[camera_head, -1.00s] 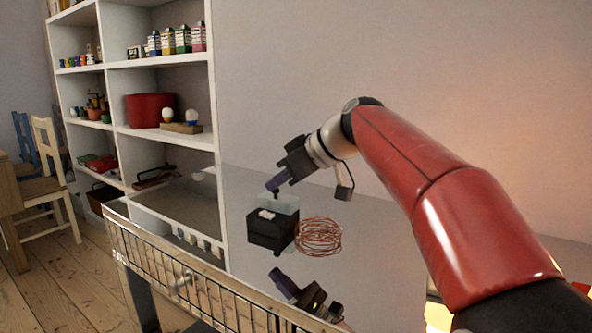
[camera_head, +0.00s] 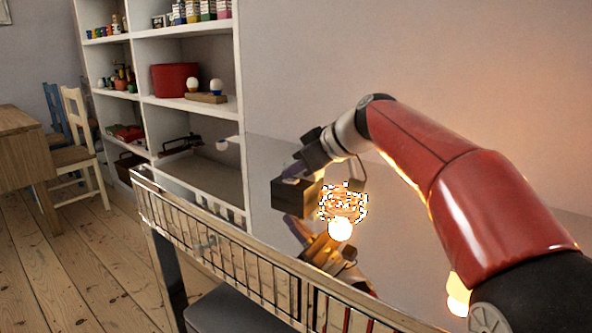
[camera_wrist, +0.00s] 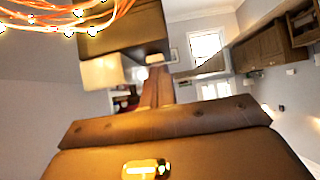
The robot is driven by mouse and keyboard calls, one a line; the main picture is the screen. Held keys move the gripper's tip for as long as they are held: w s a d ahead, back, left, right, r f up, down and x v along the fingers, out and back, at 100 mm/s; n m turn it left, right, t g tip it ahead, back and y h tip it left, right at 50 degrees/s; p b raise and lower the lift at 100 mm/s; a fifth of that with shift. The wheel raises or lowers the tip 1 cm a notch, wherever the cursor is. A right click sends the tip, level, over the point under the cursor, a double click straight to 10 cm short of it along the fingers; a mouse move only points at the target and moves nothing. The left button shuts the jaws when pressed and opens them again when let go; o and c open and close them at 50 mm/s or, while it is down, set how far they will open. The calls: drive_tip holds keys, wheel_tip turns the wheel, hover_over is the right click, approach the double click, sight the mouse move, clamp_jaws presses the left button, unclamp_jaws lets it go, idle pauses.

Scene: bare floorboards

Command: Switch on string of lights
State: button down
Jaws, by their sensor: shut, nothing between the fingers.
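The string of lights (camera_head: 343,203) is a round coil on the glossy surface, with many bright points glowing along it. It also shows glowing orange at the top left of the wrist view (camera_wrist: 65,12). A dark box (camera_head: 290,200) stands directly left of the coil and also shows at the top of the wrist view (camera_wrist: 125,35). My gripper (camera_head: 289,177) is shut and empty, with its purple-grey fingertips at the top of the box. Whether they touch it, I cannot tell. The switch on the box is hidden behind the fingers in the head view.
A wire-sided rail (camera_head: 235,262) runs along the front of the glossy surface (camera_head: 268,160), which mirrors my arm. White shelves (camera_head: 190,104) stand behind at left. A table (camera_head: 22,140) and chairs are farther left, with bare floorboards (camera_head: 60,270) between.

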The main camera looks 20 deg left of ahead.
drive_tip(key=shift+f, duration=0.1)
drive_tip(key=shift+w+a+r+p, duration=0.15)
drive_tip(key=shift+a+p, duration=0.15)
drive_tip(key=shift+a, duration=0.05)
drive_tip(key=shift+w+a+r+p, duration=0.1)
drive_tip(key=shift+a+p, duration=0.15)
drive_tip(key=shift+a, duration=0.1)
drive_tip(key=shift+r, duration=0.1)
drive_tip(key=r+p, duration=0.3)
drive_tip(key=shift+a+r, duration=0.25)
drive_tip(key=shift+r, duration=0.15)
drive_tip(key=a+r+v, duration=0.1)
drive_tip(key=v, duration=0.8)
drive_tip(key=shift+w+r, duration=0.25)
drive_tip(key=shift+r, duration=0.35)
drive_tip(key=shift+s+d, duration=0.1)
